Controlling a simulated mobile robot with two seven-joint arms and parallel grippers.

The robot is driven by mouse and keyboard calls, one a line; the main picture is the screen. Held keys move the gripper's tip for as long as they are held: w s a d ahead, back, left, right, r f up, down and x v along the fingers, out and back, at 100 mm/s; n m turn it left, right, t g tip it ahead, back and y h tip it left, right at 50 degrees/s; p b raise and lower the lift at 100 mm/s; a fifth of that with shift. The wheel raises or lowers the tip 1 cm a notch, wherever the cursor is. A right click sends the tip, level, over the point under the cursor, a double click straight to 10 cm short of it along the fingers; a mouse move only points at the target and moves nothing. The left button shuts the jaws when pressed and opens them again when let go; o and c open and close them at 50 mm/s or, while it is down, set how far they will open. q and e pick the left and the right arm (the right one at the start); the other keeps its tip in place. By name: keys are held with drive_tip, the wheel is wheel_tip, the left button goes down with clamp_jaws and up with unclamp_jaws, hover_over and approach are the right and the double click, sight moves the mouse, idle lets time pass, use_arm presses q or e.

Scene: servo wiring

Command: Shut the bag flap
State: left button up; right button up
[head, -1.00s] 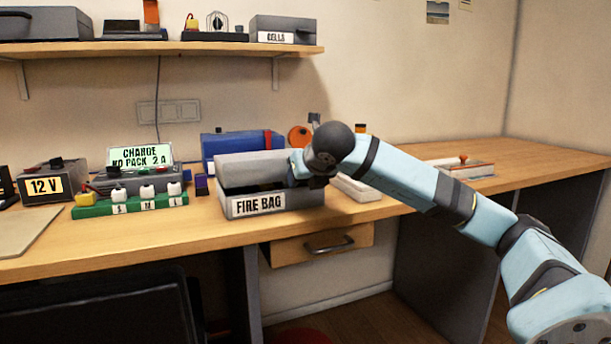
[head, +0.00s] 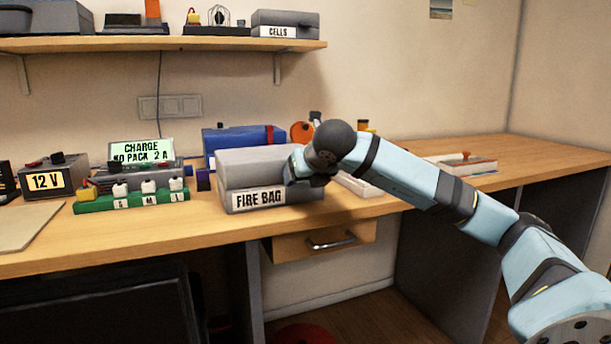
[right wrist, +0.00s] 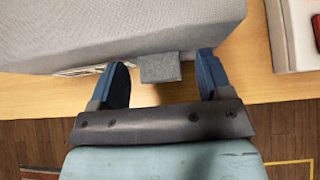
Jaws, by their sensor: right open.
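The grey fire bag (head: 226,203) stands on the bench, its "FIRE BAG" label facing front. Its grey flap (head: 258,165) lies down over the top, and no inside of the bag shows. My right gripper (head: 296,172) is at the bag's front right corner, partly hidden behind my own wrist. In the right wrist view the bag's grey fabric (right wrist: 110,30) fills the upper left. A small grey tab (right wrist: 160,68) sticks out from its edge between the two open blue fingers of my right gripper (right wrist: 164,72), apart from both. My left gripper is not in view.
Left of the bag are a green strip with white blocks (head: 130,202), a charger (head: 140,152) and a 12 V box (head: 45,182). A blue box (head: 228,138) stands behind. A white tray (head: 362,187) lies close to the right. The bench (head: 520,160) is clear at far right.

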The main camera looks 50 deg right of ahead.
use_arm(q)
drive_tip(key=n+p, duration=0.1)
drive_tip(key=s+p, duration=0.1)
drive_tip(key=p, duration=0.1)
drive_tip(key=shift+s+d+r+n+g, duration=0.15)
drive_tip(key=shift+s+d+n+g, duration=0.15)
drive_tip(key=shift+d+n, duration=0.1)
use_arm(e)
drive_tip(key=v, duration=1.4)
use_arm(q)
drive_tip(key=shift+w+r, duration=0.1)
use_arm(e)
drive_tip(key=shift+w, duration=0.1)
